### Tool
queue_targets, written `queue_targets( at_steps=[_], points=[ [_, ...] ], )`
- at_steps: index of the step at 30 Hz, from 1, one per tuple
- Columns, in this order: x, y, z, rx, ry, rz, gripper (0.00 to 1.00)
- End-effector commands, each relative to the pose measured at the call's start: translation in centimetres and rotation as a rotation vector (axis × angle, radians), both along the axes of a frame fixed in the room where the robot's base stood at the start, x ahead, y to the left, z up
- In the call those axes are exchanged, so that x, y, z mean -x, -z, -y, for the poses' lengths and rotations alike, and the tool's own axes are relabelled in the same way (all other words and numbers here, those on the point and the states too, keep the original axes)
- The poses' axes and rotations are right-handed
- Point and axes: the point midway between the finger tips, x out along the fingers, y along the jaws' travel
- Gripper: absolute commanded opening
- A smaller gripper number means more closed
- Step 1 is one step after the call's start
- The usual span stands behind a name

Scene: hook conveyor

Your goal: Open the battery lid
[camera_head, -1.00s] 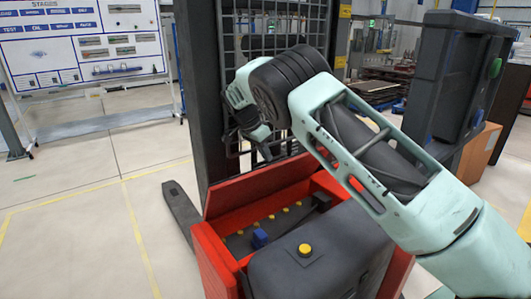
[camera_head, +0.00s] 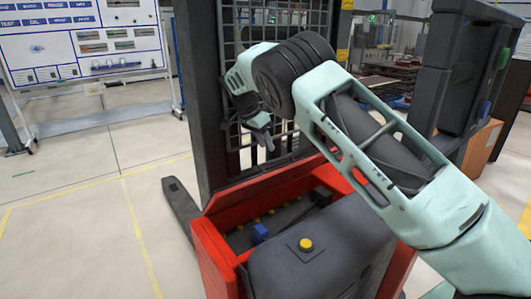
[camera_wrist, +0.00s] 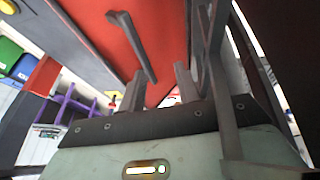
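The red battery lid (camera_head: 262,186) stands raised along the back of the red battery compartment (camera_head: 212,257) in the head view. The compartment's dark interior, with yellow caps and a blue part, is exposed. My gripper (camera_head: 264,138) is above and behind the lid, in front of the truck's mesh. In the wrist view a broad red panel (camera_wrist: 180,28) with a dark handle-like bar (camera_wrist: 132,45) lies beyond the fingers. My gripper (camera_wrist: 159,88) has its two fingers apart with nothing visible between them. Whether a finger touches the red panel is unclear.
A dark mesh guard and mast (camera_head: 203,100) stand directly behind the lid. A dark grey cover with a yellow knob (camera_head: 306,244) is in front of the compartment. A tall dark console (camera_head: 470,70) stands right. The floor at left is clear.

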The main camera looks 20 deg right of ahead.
Motion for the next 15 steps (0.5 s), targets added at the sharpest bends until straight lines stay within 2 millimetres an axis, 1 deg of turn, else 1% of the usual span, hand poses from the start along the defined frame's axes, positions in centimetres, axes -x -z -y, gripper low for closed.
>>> queue_targets(
  at_steps=[1,3,7,11,15],
  points=[
    [0.0,-1.2,0.1,0.000,0.001,0.004,0.33],
    [0.0,-2.6,0.2,0.002,0.002,0.003,0.33],
    [0.1,-4.7,0.2,0.003,0.002,0.002,0.33],
    [0.2,-5.9,0.3,0.005,0.003,0.000,0.33],
    [0.3,-6.3,0.3,0.006,0.004,-0.001,0.33]
  ],
)
